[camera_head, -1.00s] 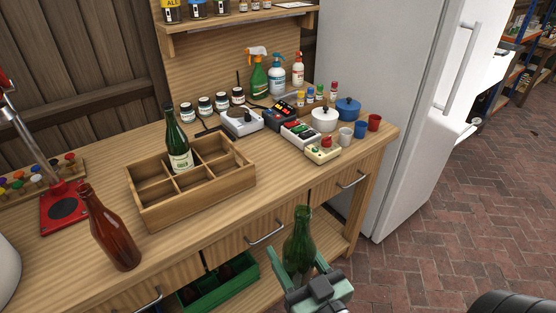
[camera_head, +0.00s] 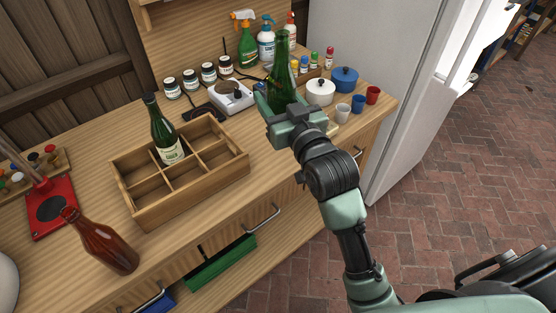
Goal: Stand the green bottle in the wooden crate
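A green bottle (camera_head: 283,75) is upright in my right gripper (camera_head: 289,108), whose fingers are shut around its lower part. It is held over the right part of the workbench, to the right of the wooden crate (camera_head: 205,183) and clear of it. The crate is open-topped and divided into several compartments. Another green bottle (camera_head: 163,132), with a pale label, stands in the crate left of the middle; the other visible compartments look empty. My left gripper is not in view.
A white scale (camera_head: 232,97), several jars (camera_head: 208,72) and spray bottles (camera_head: 266,42) line the back. Pots (camera_head: 320,92) and cups (camera_head: 373,95) stand at right.

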